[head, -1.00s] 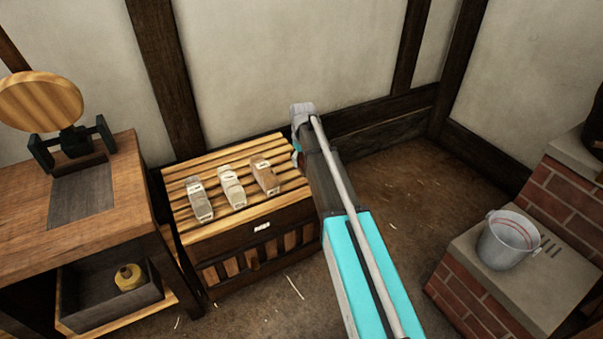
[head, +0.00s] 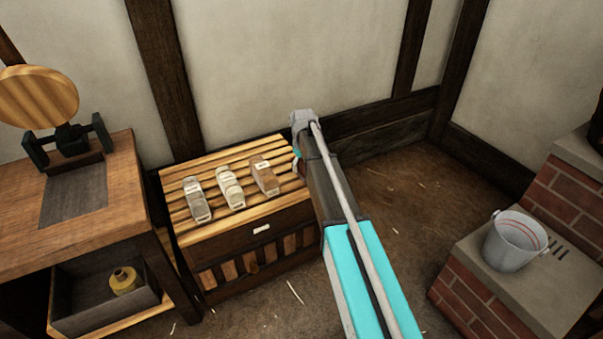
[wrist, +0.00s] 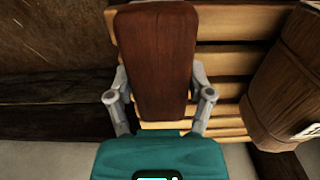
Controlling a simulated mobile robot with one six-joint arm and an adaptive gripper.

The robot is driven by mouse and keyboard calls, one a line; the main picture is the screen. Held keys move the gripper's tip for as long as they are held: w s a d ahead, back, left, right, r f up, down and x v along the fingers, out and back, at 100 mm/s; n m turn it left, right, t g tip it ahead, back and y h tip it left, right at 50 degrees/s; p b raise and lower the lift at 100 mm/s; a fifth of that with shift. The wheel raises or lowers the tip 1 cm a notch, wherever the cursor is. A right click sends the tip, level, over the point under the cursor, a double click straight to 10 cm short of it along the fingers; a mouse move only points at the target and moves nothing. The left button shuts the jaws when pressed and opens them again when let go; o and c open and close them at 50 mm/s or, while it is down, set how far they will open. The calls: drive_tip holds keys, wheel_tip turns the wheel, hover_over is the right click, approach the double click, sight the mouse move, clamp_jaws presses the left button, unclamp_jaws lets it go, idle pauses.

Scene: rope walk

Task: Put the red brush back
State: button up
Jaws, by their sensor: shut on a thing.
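In the wrist view, my gripper (wrist: 160,97) is shut on a dark red-brown brush (wrist: 155,50), one finger on each side of it. The brush shows its smooth wooden back; its bristles are not visible. Behind it are the wooden slats of a rack top (wrist: 222,60), which also shows in the head view (head: 211,229). I cannot tell whether the brush touches the slats. In the head view, my arm hides the held brush, and only a sliver of my gripper (head: 297,158) shows at the rack's right end.
A wooden bench (head: 112,215) stands left. A metal bucket (head: 513,241) sits on brickwork at right.

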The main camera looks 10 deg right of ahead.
drive_tip(key=shift+f, duration=0.55)
drive_tip(key=shift+f+b, duration=0.15)
drive_tip(key=shift+b, duration=0.3)
drive_tip(key=o, duration=1.3)
drive_tip(key=shift+r, duration=0.2)
wheel_tip(320, 180, up, 12)
drive_tip(key=p, duration=1.2)
drive_tip(key=s+m, duration=0.3)
drive_tip(key=s, duration=2.6)
drive_tip(key=shift+s+m, duration=0.2)
drive_tip(key=shift+m, duration=0.1)
